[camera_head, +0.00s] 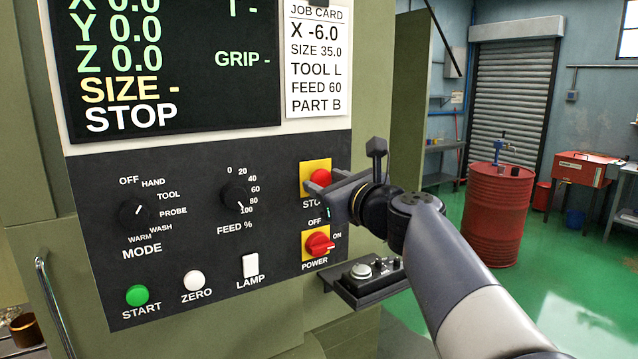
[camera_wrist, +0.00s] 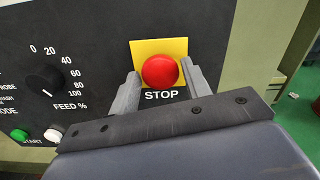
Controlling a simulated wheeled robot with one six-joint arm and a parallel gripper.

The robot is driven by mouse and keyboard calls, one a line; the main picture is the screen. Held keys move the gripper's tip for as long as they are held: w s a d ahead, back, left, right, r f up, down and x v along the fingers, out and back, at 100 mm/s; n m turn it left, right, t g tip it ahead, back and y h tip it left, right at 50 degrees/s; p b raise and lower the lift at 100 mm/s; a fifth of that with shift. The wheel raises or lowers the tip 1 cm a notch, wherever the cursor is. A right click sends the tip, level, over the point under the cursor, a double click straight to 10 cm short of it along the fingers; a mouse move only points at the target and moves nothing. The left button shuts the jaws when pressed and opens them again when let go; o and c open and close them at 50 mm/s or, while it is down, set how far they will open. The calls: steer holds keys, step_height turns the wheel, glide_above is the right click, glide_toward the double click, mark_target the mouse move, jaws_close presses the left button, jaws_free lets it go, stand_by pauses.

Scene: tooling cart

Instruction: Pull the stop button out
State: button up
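The stop button (camera_head: 320,177) is a red mushroom knob on a yellow square plate, at the right side of the dark control panel. In the wrist view the stop button (camera_wrist: 160,71) sits between the tips of my two grey fingers, with a gap showing on each side. My gripper (camera_head: 318,186) is open in front of the button, and in the wrist view it shows as two spread fingers (camera_wrist: 160,85). I cannot tell whether a finger touches the knob. In the head view the gripper hides the button's lower right part and some of the STOP label.
The red power switch (camera_head: 319,245) is just below the stop button. A small shelf with a dark device (camera_head: 368,275) juts out under my arm. The feed knob (camera_head: 236,197) is to the left. A screen (camera_head: 170,70) reads STOP. A red drum (camera_head: 493,215) stands behind at right.

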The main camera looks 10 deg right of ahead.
steer(key=c, duration=0.7)
steer(key=shift+s+d+f, duration=0.1)
steer(key=shift+s+d, duration=0.05)
steer(key=shift+s, duration=0.3)
steer(key=o, duration=1.1)
steer(key=shift+s, duration=0.1)
steer(key=shift+s, duration=0.1)
